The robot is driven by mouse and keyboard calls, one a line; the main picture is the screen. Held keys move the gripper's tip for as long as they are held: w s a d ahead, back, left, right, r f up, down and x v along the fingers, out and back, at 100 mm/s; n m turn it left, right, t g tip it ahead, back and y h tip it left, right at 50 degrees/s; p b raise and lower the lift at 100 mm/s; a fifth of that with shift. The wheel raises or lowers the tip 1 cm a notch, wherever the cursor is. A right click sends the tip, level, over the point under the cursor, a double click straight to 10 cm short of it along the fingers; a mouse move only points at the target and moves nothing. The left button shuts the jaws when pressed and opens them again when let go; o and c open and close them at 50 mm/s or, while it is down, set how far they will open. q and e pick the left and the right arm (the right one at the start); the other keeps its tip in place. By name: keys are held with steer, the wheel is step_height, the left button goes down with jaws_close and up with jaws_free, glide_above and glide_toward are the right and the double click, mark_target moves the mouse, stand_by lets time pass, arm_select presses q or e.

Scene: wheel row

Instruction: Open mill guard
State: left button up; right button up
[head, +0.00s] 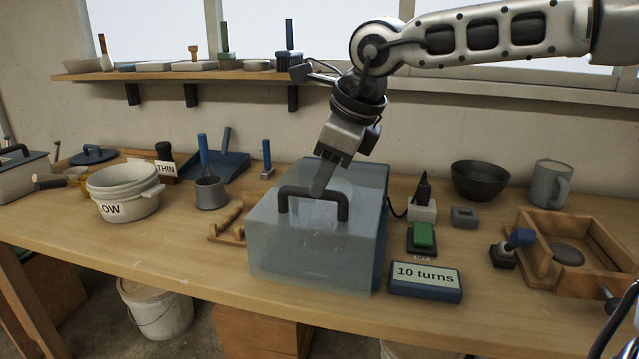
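The mill guard (315,248) is a translucent blue-grey box on the workbench, front centre. It sits down flat on the bench, and what is inside it cannot be made out. A dark arched handle (344,207) stands on its top. My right gripper (319,190) reaches down from above, with its fingertips at the handle's top bar. The fingers overlap in this view, so I cannot tell whether they are closed on the bar. My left gripper is not in view.
Right of the guard are a green switch (424,235), a "10 turns" sign (425,281), a dark bowl (480,180), a grey mug (550,184) and a wooden frame (585,250). Left are a wooden rack (229,222), a grey brush pot (211,194) and a "LOW" pot (125,195). A shelf (170,75) runs behind.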

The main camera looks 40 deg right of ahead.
steer(key=shift+x, duration=1.25)
steer(key=shift+r, duration=0.1)
jaws_close()
steer(key=shift+r, duration=0.1)
